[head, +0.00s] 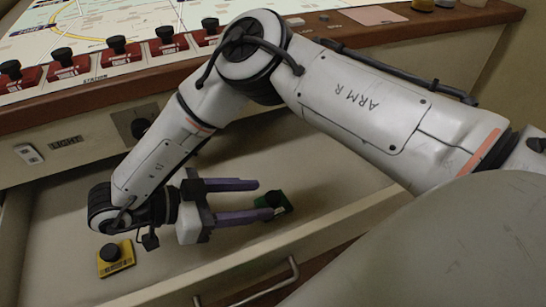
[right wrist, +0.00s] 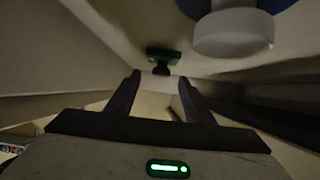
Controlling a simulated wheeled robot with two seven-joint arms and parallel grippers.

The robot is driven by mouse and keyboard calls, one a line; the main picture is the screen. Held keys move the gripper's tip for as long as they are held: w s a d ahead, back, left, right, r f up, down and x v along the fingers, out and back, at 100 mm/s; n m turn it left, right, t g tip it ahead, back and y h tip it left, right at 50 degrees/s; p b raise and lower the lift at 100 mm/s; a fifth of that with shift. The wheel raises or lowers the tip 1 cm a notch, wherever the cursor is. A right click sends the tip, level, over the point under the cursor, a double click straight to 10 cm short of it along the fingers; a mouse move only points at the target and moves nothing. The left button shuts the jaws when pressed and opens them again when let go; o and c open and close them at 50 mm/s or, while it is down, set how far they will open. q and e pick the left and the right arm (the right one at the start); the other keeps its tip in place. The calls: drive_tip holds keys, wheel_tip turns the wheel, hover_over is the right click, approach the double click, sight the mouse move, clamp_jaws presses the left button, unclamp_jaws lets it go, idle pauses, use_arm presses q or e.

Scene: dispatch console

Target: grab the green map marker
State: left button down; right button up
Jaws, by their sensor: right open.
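The green map marker (head: 282,202), a dark green base with a black knob, lies in the open drawer (head: 330,226). In the right wrist view the marker (right wrist: 163,54) is just beyond the fingertips, roughly centred, its black knob toward the gap. My right gripper (head: 263,199) has two purple fingers, spread and empty, pointing right at the marker. In the head view the lower fingertip overlaps the marker's left edge; I cannot tell whether they touch. The fingers (right wrist: 159,80) also show in the right wrist view. My left gripper is out of view.
A yellow marker (head: 115,258) with a black knob lies in the drawer at left. The drawer front with its handle (head: 262,286) runs close below my gripper. Above is the console edge (head: 60,115) with several red-based black knobs (head: 117,50). A white cylinder (right wrist: 233,33) shows upper right in the wrist view.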

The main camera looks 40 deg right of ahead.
sight(273, 196)
drive_tip(key=x, duration=0.3)
drive_tip(key=shift+d, duration=0.25)
drive_tip(key=shift+c, duration=0.2)
drive_tip(key=c, duration=1.1)
